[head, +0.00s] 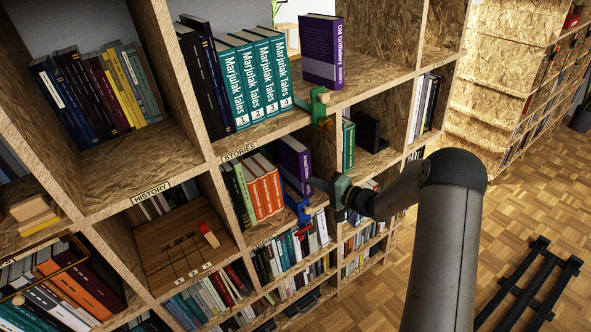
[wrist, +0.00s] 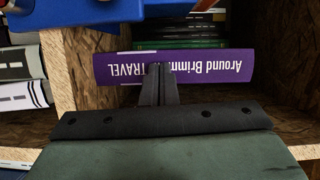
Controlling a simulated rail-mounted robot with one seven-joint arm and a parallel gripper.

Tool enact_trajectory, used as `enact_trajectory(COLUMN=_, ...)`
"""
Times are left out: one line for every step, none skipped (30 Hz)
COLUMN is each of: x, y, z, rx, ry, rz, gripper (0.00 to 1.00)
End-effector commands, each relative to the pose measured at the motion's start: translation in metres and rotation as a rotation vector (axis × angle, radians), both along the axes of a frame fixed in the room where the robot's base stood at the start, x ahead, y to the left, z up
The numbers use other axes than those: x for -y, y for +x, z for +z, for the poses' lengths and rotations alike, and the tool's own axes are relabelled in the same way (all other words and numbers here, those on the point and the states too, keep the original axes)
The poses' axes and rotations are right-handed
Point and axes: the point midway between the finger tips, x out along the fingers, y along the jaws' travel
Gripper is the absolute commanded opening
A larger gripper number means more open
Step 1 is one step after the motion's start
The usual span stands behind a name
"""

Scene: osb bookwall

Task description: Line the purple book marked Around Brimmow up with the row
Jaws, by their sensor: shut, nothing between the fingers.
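The purple book (head: 293,158) stands at the right end of the row of orange books (head: 264,185) in the middle shelf compartment in the head view. In the wrist view its purple spine (wrist: 200,66) reads "Around Brimm…" and "TRAVEL", upside down, with part of the title hidden by my fingers. My gripper (wrist: 157,82) is shut and empty, with its fingertips right in front of the spine; I cannot tell whether they touch. In the head view my gripper (head: 318,184) is at the book's lower right. The book's lower part is partly hidden there.
A blue clamp-like piece (head: 297,208) sits at the shelf edge below the book; a blue part (wrist: 90,12) also shows in the wrist view. A green clamp-like piece (head: 319,104) is on the edge above. Another purple book (head: 322,50) stands on the upper shelf beside teal books (head: 250,75).

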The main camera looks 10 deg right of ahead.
Motion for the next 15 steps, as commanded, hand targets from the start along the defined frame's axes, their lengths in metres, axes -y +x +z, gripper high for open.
enact_trajectory(x=-0.0010, y=0.0012, z=-0.0006, rx=0.000, ry=0.000, rz=0.001, gripper=0.00)
enact_trajectory(x=-0.0014, y=0.0017, z=-0.0006, rx=0.000, ry=0.000, rz=0.001, gripper=0.00)
enact_trajectory(x=-0.0018, y=0.0024, z=-0.0007, rx=0.000, ry=0.000, rz=0.001, gripper=0.00)
enact_trajectory(x=-0.0021, y=0.0029, z=-0.0007, rx=0.000, ry=0.000, rz=0.001, gripper=0.00)
enact_trajectory(x=-0.0024, y=0.0035, z=-0.0008, rx=0.000, ry=0.000, rz=0.001, gripper=0.00)
enact_trajectory(x=-0.0028, y=0.0041, z=-0.0009, rx=0.000, ry=0.000, rz=0.001, gripper=0.00)
enact_trajectory(x=-0.0032, y=0.0046, z=-0.0009, rx=0.000, ry=0.000, rz=0.001, gripper=0.00)
enact_trajectory(x=-0.0035, y=0.0052, z=-0.0010, rx=-0.001, ry=-0.001, rz=0.001, gripper=0.00)
enact_trajectory(x=-0.0039, y=0.0059, z=-0.0010, rx=-0.001, ry=-0.001, rz=0.001, gripper=0.00)
enact_trajectory(x=-0.0042, y=0.0064, z=-0.0010, rx=-0.002, ry=0.000, rz=0.001, gripper=0.00)
enact_trajectory(x=-0.0045, y=0.0070, z=-0.0010, rx=-0.002, ry=0.000, rz=0.001, gripper=0.00)
enact_trajectory(x=-0.0048, y=0.0077, z=-0.0010, rx=-0.002, ry=0.000, rz=0.001, gripper=0.00)
enact_trajectory(x=-0.0052, y=0.0082, z=-0.0009, rx=-0.002, ry=0.000, rz=0.001, gripper=0.00)
enact_trajectory(x=-0.0054, y=0.0088, z=-0.0009, rx=-0.002, ry=0.000, rz=0.001, gripper=0.00)
enact_trajectory(x=-0.0058, y=0.0096, z=-0.0008, rx=-0.001, ry=0.001, rz=0.001, gripper=0.00)
